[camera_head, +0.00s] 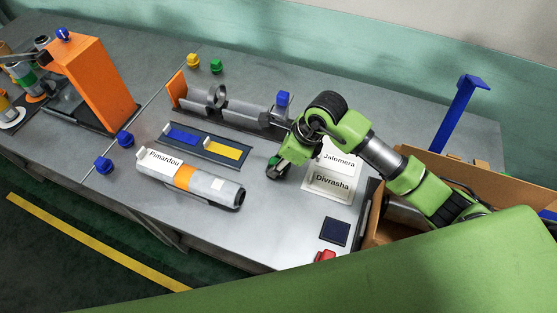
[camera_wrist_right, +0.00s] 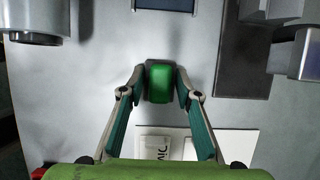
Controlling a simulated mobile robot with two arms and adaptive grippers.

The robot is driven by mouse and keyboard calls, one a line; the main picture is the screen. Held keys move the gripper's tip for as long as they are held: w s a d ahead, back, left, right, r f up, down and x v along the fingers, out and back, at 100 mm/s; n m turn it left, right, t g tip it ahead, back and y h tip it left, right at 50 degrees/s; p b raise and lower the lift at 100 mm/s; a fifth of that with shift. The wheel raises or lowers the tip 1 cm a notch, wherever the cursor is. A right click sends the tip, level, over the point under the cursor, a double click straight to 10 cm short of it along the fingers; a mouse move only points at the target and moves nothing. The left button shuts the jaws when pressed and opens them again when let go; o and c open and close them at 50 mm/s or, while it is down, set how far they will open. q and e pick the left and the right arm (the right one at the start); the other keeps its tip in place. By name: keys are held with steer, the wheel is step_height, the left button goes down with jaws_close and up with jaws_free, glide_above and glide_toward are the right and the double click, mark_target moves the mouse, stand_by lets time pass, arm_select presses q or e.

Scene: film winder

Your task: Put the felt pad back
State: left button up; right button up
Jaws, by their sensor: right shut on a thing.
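A small green block (camera_wrist_right: 160,84), possibly the felt pad, is gripped between the fingertips of my right gripper (camera_wrist_right: 160,85) in the right wrist view. In the head view my right gripper (camera_head: 277,170) points down over the bare grey table, between the dark tray and the white cards, with a bit of green at its fingers. I cannot tell whether the block touches the table. The dark tray (camera_head: 235,159) holds a blue strip (camera_head: 182,137) and a yellow strip (camera_head: 222,149); its end shows in the wrist view (camera_wrist_right: 165,5). My left gripper is out of view.
A grey cylinder labelled Pimardou (camera_head: 205,185) lies at the front. The winder with its rollers (camera_head: 245,110) stands behind the tray. White cards (camera_head: 328,183), a dark blue square (camera_head: 335,232) and a cardboard box (camera_head: 440,165) are to the right. An orange stand (camera_head: 95,85) is left.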

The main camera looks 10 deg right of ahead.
steer(key=shift+f, duration=0.1)
steer(key=o, duration=0.7)
steer(key=shift+f, duration=0.1)
steer(key=o, duration=0.4)
steer(key=shift+r, duration=0.35)
steer(key=b+v, duration=0.1)
steer(key=v, duration=1)
steer(key=shift+s+d+r+b, duration=0.2)
steer(key=shift+r+b, duration=0.1)
steer(key=shift+b, duration=0.05)
